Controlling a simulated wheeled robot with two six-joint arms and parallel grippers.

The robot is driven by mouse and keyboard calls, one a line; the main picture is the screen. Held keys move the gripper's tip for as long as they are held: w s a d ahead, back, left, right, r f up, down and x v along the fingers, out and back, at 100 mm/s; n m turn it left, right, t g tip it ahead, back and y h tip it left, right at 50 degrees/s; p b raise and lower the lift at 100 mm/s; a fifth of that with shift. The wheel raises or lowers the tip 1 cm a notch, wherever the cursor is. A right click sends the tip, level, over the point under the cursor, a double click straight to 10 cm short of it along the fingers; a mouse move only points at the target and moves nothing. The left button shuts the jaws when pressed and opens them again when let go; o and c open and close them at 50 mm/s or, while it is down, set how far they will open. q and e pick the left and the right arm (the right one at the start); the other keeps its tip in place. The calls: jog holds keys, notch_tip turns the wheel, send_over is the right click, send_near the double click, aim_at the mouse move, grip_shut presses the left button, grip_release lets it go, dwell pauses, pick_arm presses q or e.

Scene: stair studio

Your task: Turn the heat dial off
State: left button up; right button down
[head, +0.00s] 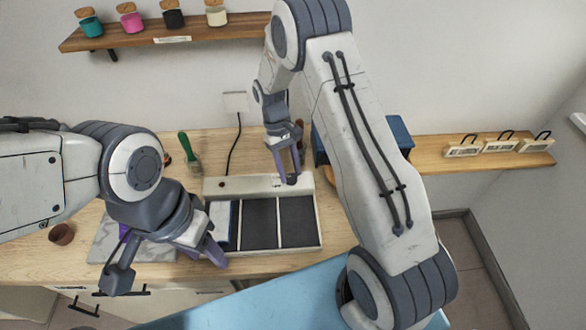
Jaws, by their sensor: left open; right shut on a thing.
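A pale appliance (240,186) with dark flat plates stands on the wooden worktop, its raised control strip along the back. My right gripper (289,180) reaches down from above to the right part of this strip. Its fingers are shut on the heat dial, which they hide almost wholly, so its setting cannot be read. A small red-brown spot (222,184), perhaps a lamp, shows on the strip's left part. My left gripper (212,248) is open near the appliance's front left corner; nothing shows between its fingers.
A black cord runs from the wall socket (235,101) down behind the appliance. A green-handled brush (188,149) stands at the back left. A brown cup (62,234) and a marble board (104,241) are at left. A blue box (398,133) stands behind my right arm.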

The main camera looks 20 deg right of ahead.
jog(key=shift+s+n, duration=0.3)
jog(key=shift+s, duration=0.05)
dwell(0.3)
jog(key=shift+c, duration=2)
grip_release()
jog(key=shift+w, duration=0.1)
jog(key=shift+w, duration=0.1)
